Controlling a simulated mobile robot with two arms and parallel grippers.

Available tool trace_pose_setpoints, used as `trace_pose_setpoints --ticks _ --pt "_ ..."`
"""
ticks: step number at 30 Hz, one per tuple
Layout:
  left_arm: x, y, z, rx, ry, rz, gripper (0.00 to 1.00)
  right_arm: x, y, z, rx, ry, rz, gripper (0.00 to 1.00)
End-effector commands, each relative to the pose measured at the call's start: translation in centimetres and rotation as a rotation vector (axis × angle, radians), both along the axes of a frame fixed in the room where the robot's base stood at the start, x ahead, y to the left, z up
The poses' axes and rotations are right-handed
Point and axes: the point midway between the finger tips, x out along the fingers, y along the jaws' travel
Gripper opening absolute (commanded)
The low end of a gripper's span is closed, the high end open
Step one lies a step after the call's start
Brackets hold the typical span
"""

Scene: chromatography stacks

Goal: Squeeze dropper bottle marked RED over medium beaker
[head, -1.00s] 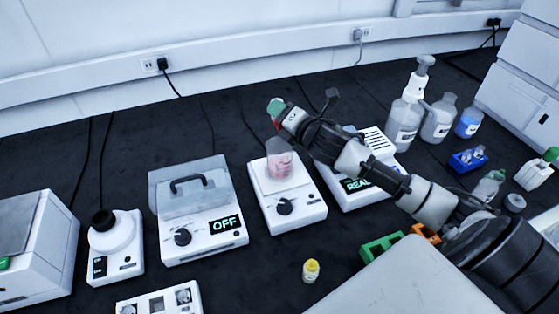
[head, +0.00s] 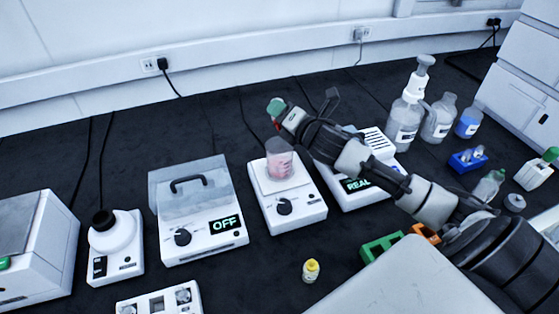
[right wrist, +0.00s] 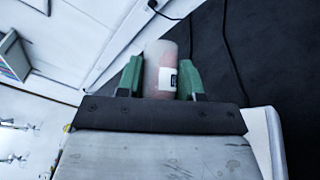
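The beaker (head: 281,160) is clear, with pink liquid in it. It stands on a white stirrer-like device (head: 287,205) with a dark knob, near the middle of the head view. My right gripper (head: 277,110) has green fingers and is raised above and slightly left of the beaker. In the right wrist view, its fingers are closed on a small translucent reddish bottle (right wrist: 162,72) with a white label, which I take as the RED dropper bottle. Its label text is unreadable, and the head view mostly hides it. My left gripper is out of view.
A lidded device (head: 190,215) reading OFF stands left of the stirrer, and another device (head: 375,185) is partly behind my right arm. A yellow bottle (head: 311,270) stands in front. A green rack (head: 380,248) and several bottles (head: 440,118) are on the right.

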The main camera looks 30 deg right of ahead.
Motion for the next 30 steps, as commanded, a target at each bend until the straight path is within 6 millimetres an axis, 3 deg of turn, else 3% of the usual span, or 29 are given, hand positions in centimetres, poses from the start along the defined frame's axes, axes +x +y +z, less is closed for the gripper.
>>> trace_pose_setpoints --ticks 30 --pt "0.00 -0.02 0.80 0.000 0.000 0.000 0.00 0.00 0.00 0.02 0.000 -0.001 0.001 0.32"
